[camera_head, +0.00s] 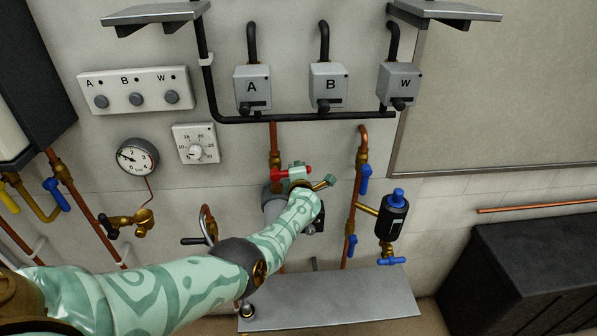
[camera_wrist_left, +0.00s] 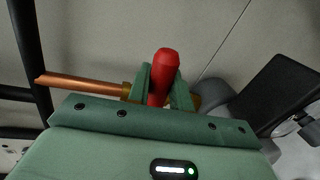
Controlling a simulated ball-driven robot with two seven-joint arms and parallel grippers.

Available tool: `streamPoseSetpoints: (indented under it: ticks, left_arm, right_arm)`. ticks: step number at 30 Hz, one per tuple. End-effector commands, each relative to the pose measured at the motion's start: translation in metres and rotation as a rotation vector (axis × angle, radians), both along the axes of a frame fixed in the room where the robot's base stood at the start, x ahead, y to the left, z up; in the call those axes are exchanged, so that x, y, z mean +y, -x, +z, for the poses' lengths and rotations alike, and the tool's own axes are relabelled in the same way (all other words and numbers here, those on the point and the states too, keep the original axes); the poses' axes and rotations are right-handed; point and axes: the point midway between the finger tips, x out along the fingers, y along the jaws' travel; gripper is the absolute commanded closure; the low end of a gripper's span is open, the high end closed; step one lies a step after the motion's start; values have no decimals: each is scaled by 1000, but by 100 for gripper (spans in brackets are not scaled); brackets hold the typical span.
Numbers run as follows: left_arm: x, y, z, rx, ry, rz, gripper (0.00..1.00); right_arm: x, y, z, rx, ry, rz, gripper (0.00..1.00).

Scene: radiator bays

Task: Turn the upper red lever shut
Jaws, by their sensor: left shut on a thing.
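The upper red lever (camera_head: 279,174) sits on a copper pipe on the wall, and its handle looks crosswise to the pipe. The copper pipe (camera_wrist_left: 80,84) runs in from the left there. The valve body is mostly hidden behind the fingers. My right gripper is not in view.
A dial gauge (camera_head: 137,157) and a thermostat (camera_head: 195,144) are on the wall to the left. To the right, a pipe carries blue levers (camera_head: 365,180) and a black cylinder (camera_head: 393,216). Boxes A, B and W hang above. A grey shelf (camera_head: 350,302) lies below my arm.

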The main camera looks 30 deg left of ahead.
Motion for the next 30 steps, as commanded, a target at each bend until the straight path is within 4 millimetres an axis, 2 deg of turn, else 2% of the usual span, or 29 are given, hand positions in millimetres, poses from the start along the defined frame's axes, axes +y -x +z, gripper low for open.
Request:
streamPoseSetpoints:
  ticks: [8,27,28,29,30]
  left_arm:
    - [-2,0,-11,68,-105,-1,100]
    - [-1,1,-14,94,-146,-1,100]
    - [-1,1,-14,94,-146,-1,70]
    - [-1,1,-14,94,-146,-1,62]
    - [-1,1,-14,92,-145,-1,59]
  right_arm:
    - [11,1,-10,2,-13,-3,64]
    - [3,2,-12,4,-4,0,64]
    - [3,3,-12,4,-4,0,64]
    - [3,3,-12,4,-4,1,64]
    - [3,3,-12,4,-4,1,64]
